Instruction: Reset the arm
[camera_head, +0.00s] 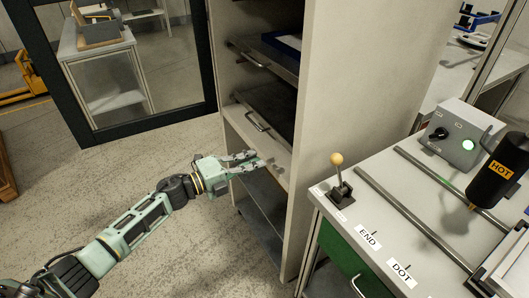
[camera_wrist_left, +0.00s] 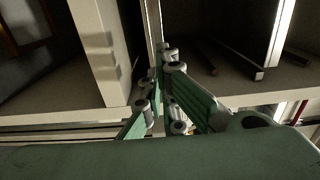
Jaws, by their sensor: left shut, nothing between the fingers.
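My left arm comes in from the lower left in the head view. Its gripper (camera_head: 249,161) is shut and empty. It is in front of the open shelf cabinet (camera_head: 350,95), by the shelf below the trays. In the left wrist view the gripper's green finger links (camera_wrist_left: 165,95) come together, with pale cabinet panels beyond them. I cannot tell whether the fingers touch the cabinet. My right gripper does not show in either view.
A lever with a round knob (camera_head: 337,160) stands on the worktop with END (camera_head: 368,237) and DOT labels. A black HOT cylinder (camera_head: 496,172) and a grey control box (camera_head: 460,135) are at the right. A glass door (camera_head: 125,70) stands behind. Open floor lies left.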

